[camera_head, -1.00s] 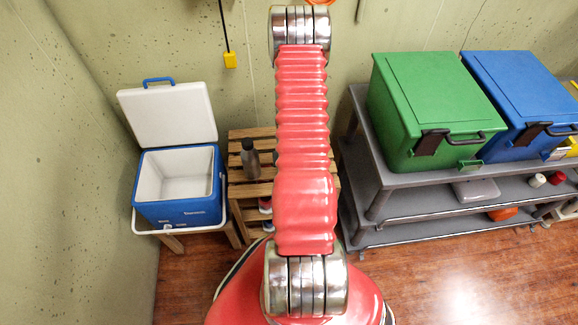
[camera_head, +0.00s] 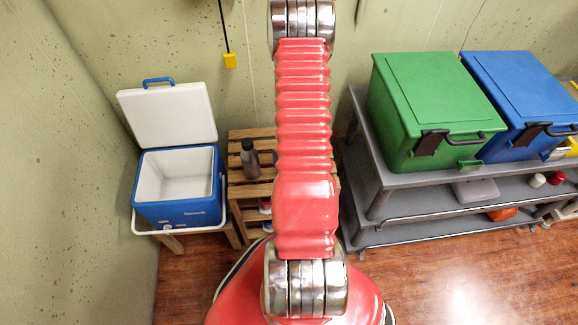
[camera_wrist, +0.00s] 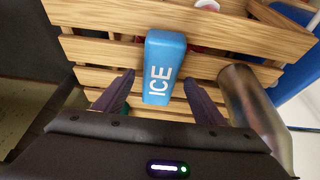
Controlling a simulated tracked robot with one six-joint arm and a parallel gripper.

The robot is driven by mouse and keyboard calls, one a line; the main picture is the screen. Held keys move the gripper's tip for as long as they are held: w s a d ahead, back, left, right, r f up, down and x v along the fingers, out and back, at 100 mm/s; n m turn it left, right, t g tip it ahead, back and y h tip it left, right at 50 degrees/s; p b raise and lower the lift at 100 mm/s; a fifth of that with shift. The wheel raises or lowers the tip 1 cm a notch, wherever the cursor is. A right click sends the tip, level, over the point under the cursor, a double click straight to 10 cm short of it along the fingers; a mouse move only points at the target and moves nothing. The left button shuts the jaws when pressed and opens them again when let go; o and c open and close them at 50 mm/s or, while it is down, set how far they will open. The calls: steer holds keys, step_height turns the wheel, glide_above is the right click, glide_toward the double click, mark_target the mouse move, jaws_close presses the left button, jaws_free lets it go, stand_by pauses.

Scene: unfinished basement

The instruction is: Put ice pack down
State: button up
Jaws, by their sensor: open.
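The ice pack (camera_wrist: 163,62) is a blue block marked ICE. In the wrist view it lies on the wooden slatted rack (camera_wrist: 95,48). The rack also shows in the head view (camera_head: 240,176). My gripper (camera_wrist: 163,82) is open, with a dark finger on each side of the ice pack's near part and gaps visible between fingers and pack. In the head view my red arm hides the ice pack and gripper.
A grey metal bottle (camera_head: 250,158) stands on the rack, close to my right finger in the wrist view (camera_wrist: 250,100). An open blue cooler (camera_head: 178,212) is at left. A grey shelf (camera_head: 375,175) at right carries a green bin (camera_head: 435,105) and a blue bin (camera_head: 520,95).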

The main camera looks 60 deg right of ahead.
steer(key=v, duration=0.8)
steer(key=shift+r, duration=0.35)
steer(key=shift+s+a, duration=0.1)
steer(key=shift+s, duration=0.05)
stand_by(0.4)
steer(key=w+a+r+n+t, duration=0.1)
steer(key=w+a+r+n, duration=0.1)
steer(key=w+a+r, duration=0.45)
steer(key=w+a+r+n, duration=0.1)
steer(key=a+r, duration=0.3)
steer(key=r, duration=0.5)
steer(key=w+a+r+n+t, duration=0.1)
steer(key=w+a+r+n, duration=0.15)
steer(key=a+r, duration=0.45)
steer(key=s+a+r+n+y, duration=0.1)
steer(key=s+a+r, duration=0.3)
steer(key=a+r, duration=0.4)
steer(key=s+a+r+n+y, duration=0.2)
steer(key=s+a+r, duration=0.3)
steer(key=a, duration=0.6)
step_height(320, 180, up, 3)
steer(key=shift+s+a+f+n+t, duration=0.1)
steer(key=shift+s+a+n+t, duration=0.1)
steer(key=shift+s+n+t, duration=0.35)
steer(key=shift+o, duration=0.4)
steer(key=shift+w+d, duration=0.15)
steer(key=shift+w, duration=0.05)
